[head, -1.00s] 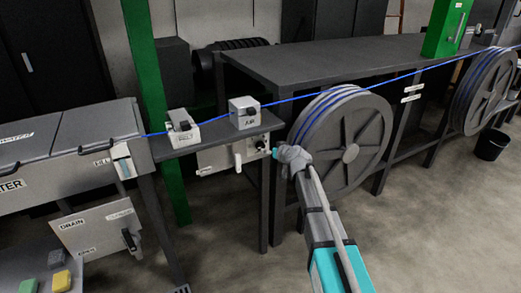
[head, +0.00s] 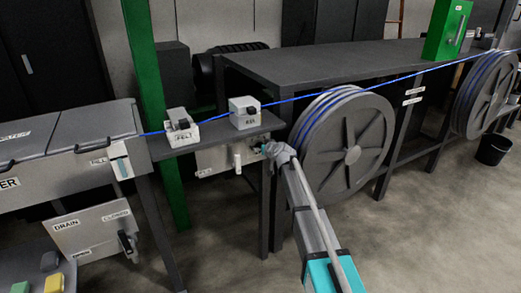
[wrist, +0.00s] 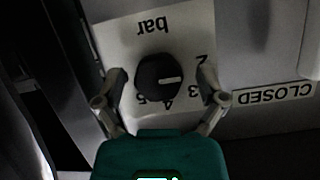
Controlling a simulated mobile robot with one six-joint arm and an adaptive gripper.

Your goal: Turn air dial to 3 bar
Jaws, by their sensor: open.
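The air dial (wrist: 152,78) is a round black knob with a white pointer line, on a pale plate (wrist: 120,38) marked "bar" and numbered 2 to 5. The print is upside down in the wrist view. The pointer aims right, between 2 and 3. My gripper (wrist: 161,84) is open, with one finger on each side of the knob; I cannot tell whether they touch it. In the head view my gripper (head: 267,150) is at the panel (head: 214,160) under the small shelf, and it hides the dial.
A "CLOSED" label (wrist: 274,93) lies right of the dial in the wrist view. In the head view, the AIR box (head: 244,112) and FELT box (head: 181,128) stand on the shelf above. A large cable reel (head: 345,150) stands close to the right of my arm.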

